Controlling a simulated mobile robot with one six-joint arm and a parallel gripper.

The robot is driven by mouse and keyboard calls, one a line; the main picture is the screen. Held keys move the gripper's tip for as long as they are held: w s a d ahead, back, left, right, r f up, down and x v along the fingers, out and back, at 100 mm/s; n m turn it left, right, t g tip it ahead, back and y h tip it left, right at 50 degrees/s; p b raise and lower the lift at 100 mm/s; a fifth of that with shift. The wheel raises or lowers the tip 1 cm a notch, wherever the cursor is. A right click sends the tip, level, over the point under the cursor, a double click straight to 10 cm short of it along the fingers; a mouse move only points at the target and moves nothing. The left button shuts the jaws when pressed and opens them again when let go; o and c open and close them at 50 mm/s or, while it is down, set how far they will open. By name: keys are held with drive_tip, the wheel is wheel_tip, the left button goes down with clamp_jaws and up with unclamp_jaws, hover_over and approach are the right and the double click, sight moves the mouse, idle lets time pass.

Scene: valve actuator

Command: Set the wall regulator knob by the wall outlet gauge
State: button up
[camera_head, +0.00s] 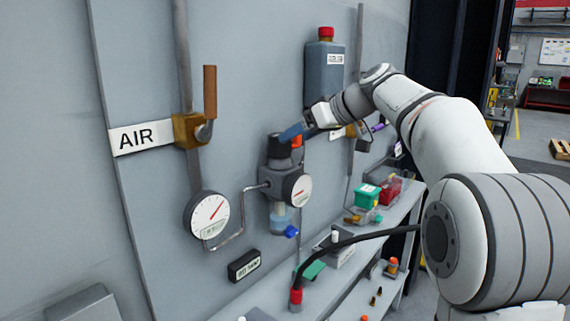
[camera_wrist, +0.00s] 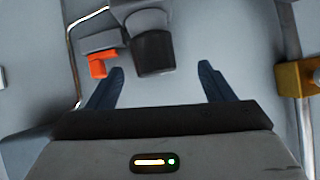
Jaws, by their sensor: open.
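The wall regulator has a dark ribbed knob (camera_head: 280,150) on top of a grey body (camera_head: 275,183). A round white gauge (camera_head: 297,190) with a red needle is on its front. A larger white gauge (camera_head: 207,214) is on the wall to the left, joined by a bent tube. My gripper (camera_head: 291,132) is at the knob's top. In the wrist view the blue fingers of my gripper (camera_wrist: 161,68) are apart, with the knob (camera_wrist: 153,52) between them, nearer the left finger. I see gaps on both sides. The gauge numbers are too small to read.
A brass valve (camera_head: 189,130) with an upright brown handle is by the AIR sign (camera_head: 140,137). An orange part (camera_wrist: 99,64) sits close beside the left finger. A grey bottle (camera_head: 326,70) hangs behind my wrist. A cluttered shelf (camera_head: 262,300) runs below; a black hose crosses it.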

sight(275, 149)
drive_tip(key=shift+d+f+n+t+y+b, duration=0.25)
drive_tip(key=shift+d+n+t+y+b, duration=0.2)
drive_tip(key=shift+d, duration=0.25)
drive_tip(key=shift+n+t+y, duration=0.25)
drive_tip(key=shift+n+y, duration=0.2)
drive_tip(key=shift+y, duration=0.1)
drive_tip(key=x, duration=0.4)
drive_tip(key=r+p+x, duration=0.1)
drive_tip(key=x, duration=0.1)
drive_tip(key=shift+w+a+f, duration=0.2)
drive_tip(key=shift+w+a, duration=0.2)
drive_tip(key=c, duration=1)
drive_tip(key=shift+f+b, duration=0.1)
drive_tip(key=shift+b, duration=0.25)
